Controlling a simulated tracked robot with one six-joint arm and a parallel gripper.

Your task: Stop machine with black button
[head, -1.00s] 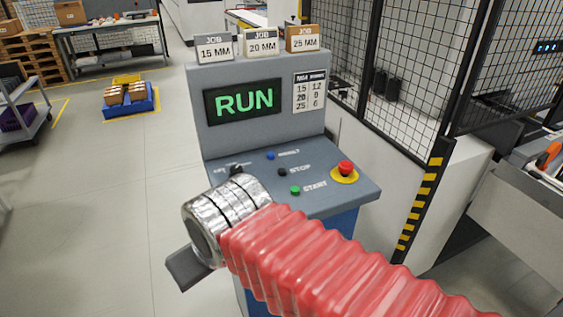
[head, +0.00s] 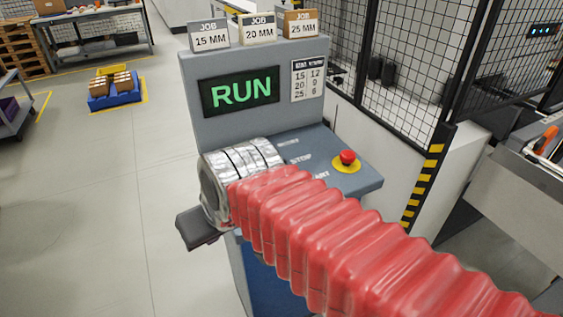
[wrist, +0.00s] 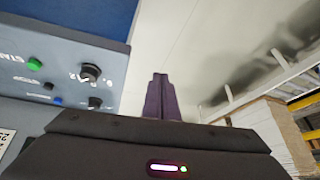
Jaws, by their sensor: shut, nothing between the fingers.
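The control console (head: 230,133) shows green RUN on its screen (head: 238,92). In the head view my arm covers the buttons; the STOP label (head: 301,159) still shows. In the wrist view the small black button (wrist: 48,86) sits on the panel between the green button (wrist: 35,64) and the blue button (wrist: 57,101). My gripper (wrist: 160,76) is shut and empty, right of the panel in that view, apart from the black button. In the head view its fingertips are hidden; a dark part of it shows left of the console.
A red emergency button (head: 347,158) on a yellow plate is right of the STOP label. Two dark knobs (wrist: 90,72) (wrist: 95,102) stand on the panel near the black button. Job boxes (head: 257,28) stand on the console. A mesh fence (head: 410,70) is behind right; open floor lies left.

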